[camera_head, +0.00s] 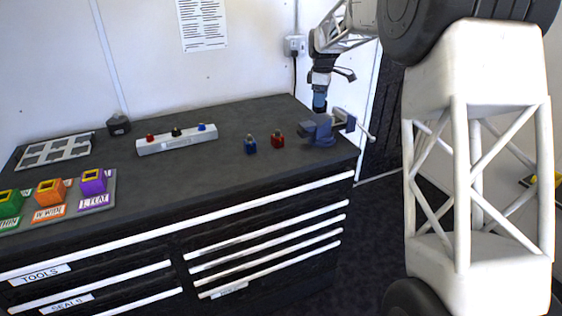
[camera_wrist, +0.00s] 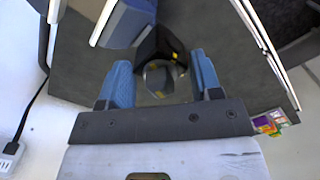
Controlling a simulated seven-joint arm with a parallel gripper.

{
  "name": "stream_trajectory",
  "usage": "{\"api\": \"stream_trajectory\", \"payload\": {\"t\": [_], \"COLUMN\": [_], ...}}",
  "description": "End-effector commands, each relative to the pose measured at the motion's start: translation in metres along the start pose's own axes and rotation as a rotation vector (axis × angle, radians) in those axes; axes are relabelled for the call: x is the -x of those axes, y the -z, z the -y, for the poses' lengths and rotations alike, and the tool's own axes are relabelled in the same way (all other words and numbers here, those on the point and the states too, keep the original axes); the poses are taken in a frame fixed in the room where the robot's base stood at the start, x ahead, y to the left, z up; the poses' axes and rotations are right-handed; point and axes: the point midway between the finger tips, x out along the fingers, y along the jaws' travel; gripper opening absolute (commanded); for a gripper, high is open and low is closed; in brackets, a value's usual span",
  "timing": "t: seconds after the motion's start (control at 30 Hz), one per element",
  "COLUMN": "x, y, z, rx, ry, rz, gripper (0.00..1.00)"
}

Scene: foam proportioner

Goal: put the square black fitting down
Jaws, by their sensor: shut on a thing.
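The square black fitting (camera_wrist: 158,43) sits between the blue fingers of my gripper (camera_wrist: 163,80) in the wrist view. It has small yellow marks and a rounded grey part facing the camera. My gripper is shut on it. In the head view my gripper (camera_head: 320,105) points down over the right end of the bench, just above or behind the blue vise (camera_head: 318,128). The fitting cannot be made out clearly there. Whether it touches the vise or bench cannot be told.
The dark bench top (camera_head: 225,160) holds a blue fitting (camera_head: 250,146) and a red fitting (camera_head: 277,140) left of the vise. A white rack (camera_head: 177,140), a black block (camera_head: 119,125), a grey tray (camera_head: 55,151) and coloured bins (camera_head: 50,193) stand farther left. The bench front middle is clear.

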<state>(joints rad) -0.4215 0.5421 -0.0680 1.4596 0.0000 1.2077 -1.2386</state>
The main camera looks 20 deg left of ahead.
Motion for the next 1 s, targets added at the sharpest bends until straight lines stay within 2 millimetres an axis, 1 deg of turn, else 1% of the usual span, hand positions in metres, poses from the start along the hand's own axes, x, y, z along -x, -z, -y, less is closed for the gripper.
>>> {"api": "stream_trajectory", "payload": {"t": [0.03,0.37,0.5,0.7,1.0], "x": [-0.003,-0.028,-0.039,-0.055,-0.080], "y": [0.004,0.022,0.028,0.033,0.036], "z": [0.012,0.079,0.109,0.153,0.219], "rx": [0.002,0.002,0.003,0.004,0.004], "ry": [0.001,0.000,0.000,0.000,-0.001], "rz": [0.000,0.000,0.000,0.000,0.000], "gripper": [0.12,0.12,0.12,0.12,0.12]}}
